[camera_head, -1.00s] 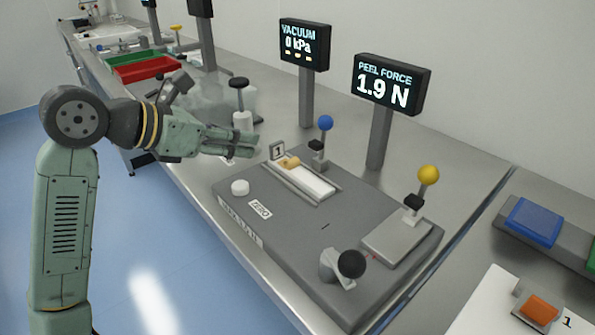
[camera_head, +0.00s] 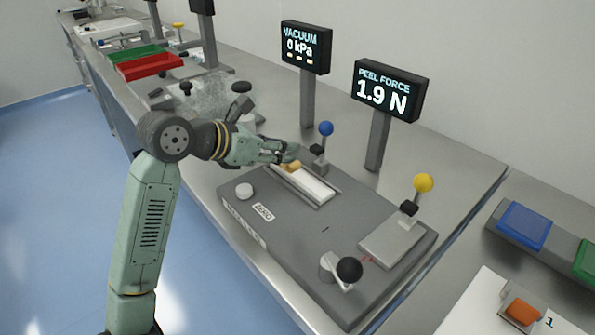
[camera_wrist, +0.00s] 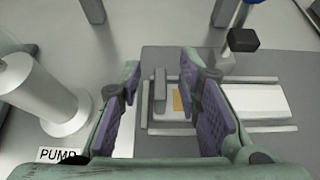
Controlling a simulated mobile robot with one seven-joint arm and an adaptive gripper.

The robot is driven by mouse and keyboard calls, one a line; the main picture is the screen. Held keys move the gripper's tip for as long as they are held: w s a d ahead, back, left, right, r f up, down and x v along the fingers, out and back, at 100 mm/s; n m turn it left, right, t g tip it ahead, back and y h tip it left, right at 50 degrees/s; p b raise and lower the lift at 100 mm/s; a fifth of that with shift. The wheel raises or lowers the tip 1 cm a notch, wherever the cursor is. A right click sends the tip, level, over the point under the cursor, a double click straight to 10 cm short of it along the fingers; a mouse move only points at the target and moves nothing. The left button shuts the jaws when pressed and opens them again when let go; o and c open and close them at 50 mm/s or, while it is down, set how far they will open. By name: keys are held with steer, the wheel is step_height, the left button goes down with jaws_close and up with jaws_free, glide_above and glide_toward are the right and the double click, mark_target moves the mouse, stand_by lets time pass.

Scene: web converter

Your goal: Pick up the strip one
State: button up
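The strip (camera_head: 314,188) is a long white piece lying flat in a slot on the grey peel tester, with an orange tab (camera_head: 292,165) at its left end. In the wrist view, the white strip (camera_wrist: 258,102) runs off to the right behind the right finger, and part of the orange tab (camera_wrist: 177,101) shows between the fingers. My gripper (camera_head: 289,152) is over the tab end of the slot. In the wrist view, my gripper (camera_wrist: 168,105) is open, with its purple finger pads apart and nothing held.
A blue-knobbed lever (camera_head: 326,129) stands just behind the slot. A white knob (camera_head: 244,190), a black-knobbed handle (camera_head: 349,270) and a yellow-knobbed clamp (camera_head: 423,184) are on the tester (camera_head: 300,240). An orange block (camera_head: 522,311) sits by another "1" at lower right.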

jaws_close()
stand_by(0.6)
